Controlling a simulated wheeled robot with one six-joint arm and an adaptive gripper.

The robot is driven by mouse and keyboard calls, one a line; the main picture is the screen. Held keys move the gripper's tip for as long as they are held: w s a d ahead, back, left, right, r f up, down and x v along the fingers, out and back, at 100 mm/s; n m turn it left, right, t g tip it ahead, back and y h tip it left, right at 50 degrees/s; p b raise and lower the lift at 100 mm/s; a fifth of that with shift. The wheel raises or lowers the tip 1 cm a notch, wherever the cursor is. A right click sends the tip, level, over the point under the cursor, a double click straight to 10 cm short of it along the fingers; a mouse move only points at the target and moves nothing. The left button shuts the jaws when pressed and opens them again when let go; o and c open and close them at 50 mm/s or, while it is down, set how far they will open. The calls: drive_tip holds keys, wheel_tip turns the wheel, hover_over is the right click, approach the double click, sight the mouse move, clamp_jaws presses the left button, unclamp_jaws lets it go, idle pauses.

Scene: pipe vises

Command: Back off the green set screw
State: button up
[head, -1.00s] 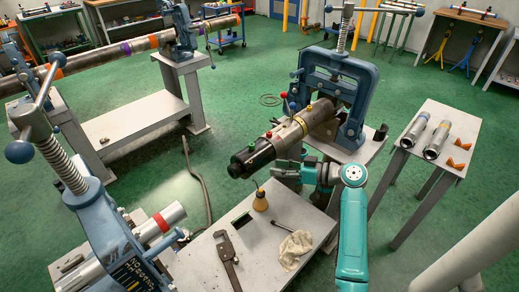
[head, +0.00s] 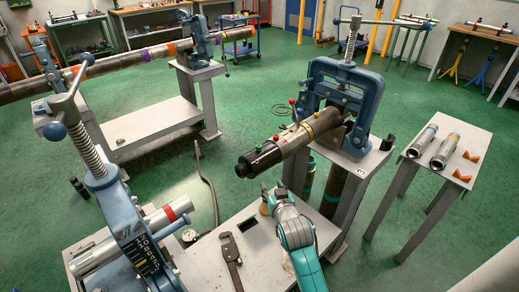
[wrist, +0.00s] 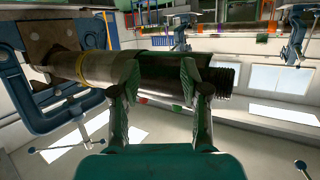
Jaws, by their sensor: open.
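A dark pipe end with a black threaded tip (head: 245,165) juts from the blue vise (head: 345,85) in the middle of the head view. The green set screw (head: 258,147) stands on top of the black part near its free end. In the wrist view the pipe (wrist: 165,72) runs across behind my gripper (wrist: 158,75), whose two fingers are spread apart and empty.
A grey bench top (head: 205,250) lies below the pipe, with a pipe wrench (head: 230,258) on it. Another blue vise (head: 115,215) stands at the left front. A side table (head: 445,165) at right holds two pipe pieces and orange parts. Green floor is open behind.

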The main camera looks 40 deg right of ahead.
sight(259, 148)
drive_tip(key=w+a+r+t+h, duration=0.2)
drive_tip(key=a+r+h, duration=0.1)
drive_tip(key=r, duration=0.7)
drive_tip(key=shift+m, duration=0.4)
drive_tip(key=x, duration=1)
drive_tip(key=shift+d+f, duration=0.15)
drive_tip(key=shift+d, duration=0.05)
clamp_jaws()
